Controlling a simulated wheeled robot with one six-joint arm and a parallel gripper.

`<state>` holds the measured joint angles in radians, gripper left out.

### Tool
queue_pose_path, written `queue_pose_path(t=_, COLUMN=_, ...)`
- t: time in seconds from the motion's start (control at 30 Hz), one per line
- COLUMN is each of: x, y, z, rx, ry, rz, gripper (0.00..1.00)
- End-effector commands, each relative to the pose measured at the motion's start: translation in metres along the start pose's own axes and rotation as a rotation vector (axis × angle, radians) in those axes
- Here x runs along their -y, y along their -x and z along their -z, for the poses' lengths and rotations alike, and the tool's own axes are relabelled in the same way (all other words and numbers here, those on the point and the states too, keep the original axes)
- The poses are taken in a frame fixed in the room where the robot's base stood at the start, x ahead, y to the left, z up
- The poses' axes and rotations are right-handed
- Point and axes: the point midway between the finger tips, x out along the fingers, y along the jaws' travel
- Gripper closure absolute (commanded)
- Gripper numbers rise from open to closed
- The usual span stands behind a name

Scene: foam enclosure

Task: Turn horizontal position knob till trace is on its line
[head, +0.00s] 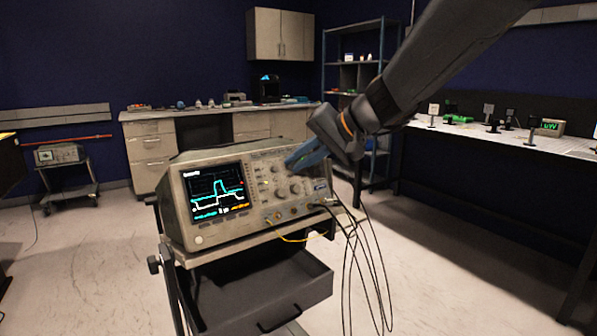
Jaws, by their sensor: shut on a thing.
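The oscilloscope (230,233) stands on a cart, its front panel facing me. Its lit screen (217,190) shows a cyan trace with a raised pulse right of the middle and a white stepped trace that overlaps it. A separate target line is too small to make out. My gripper (291,166) reaches in from the upper right, with its blue fingers against the upper right of the knob panel. It is shut on a knob there, which the fingers hide. Other knobs (280,192) show below and left of the fingers.
A yellow lead (290,239) and dark cables (362,250) hang from the scope's front. The cart's open drawer (270,290) juts out below. A bench (490,135) with small items stands at right. Open floor lies on both sides.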

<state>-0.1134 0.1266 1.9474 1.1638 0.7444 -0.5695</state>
Motion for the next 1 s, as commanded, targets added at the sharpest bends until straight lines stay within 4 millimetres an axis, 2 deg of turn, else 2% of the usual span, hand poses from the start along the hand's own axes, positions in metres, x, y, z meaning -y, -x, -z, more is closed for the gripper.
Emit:
queue_pose_path(t=0.03, x=-0.0049, y=-0.0018, z=0.0008, rx=-0.003, ry=-0.037, rz=0.011, gripper=1.00)
queue_pose_path(t=0.4, x=-0.0058, y=-0.0007, z=0.0003, rx=0.004, ry=-0.256, rz=0.091, gripper=1.00)
queue_pose_path(t=1.0, x=-0.0054, y=-0.0001, z=0.0001, rx=0.006, ry=-0.332, rz=0.119, gripper=1.00)
